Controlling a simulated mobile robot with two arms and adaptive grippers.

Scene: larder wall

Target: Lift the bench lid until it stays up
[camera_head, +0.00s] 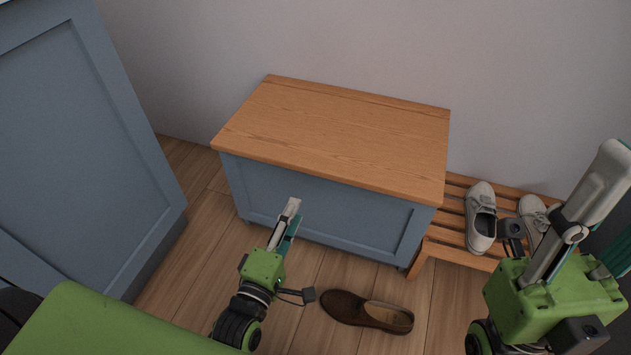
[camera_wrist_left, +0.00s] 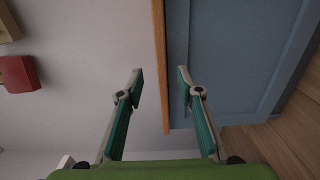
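The bench is a blue chest (camera_head: 320,205) with a wooden lid (camera_head: 340,130). The lid lies flat and closed, its front edge overhanging the blue front panel. My left gripper (camera_head: 293,207) is in front of the bench, below the lid's front edge in the picture. In the left wrist view its fingers (camera_wrist_left: 160,82) are apart and empty. The lid's edge (camera_wrist_left: 160,60) appears between them there, beside the blue front (camera_wrist_left: 220,60); the gripper does not hold it. My right gripper (camera_head: 605,205) is at the far right, partly cut off, with its fingers apart and nothing seen between them.
A brown shoe (camera_head: 367,311) lies on the floor before the bench. A slatted rack (camera_head: 450,225) with pale shoes (camera_head: 481,215) stands right of the bench. A blue cabinet (camera_head: 80,140) stands at the left. The wall is behind the bench. The lid's top is clear.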

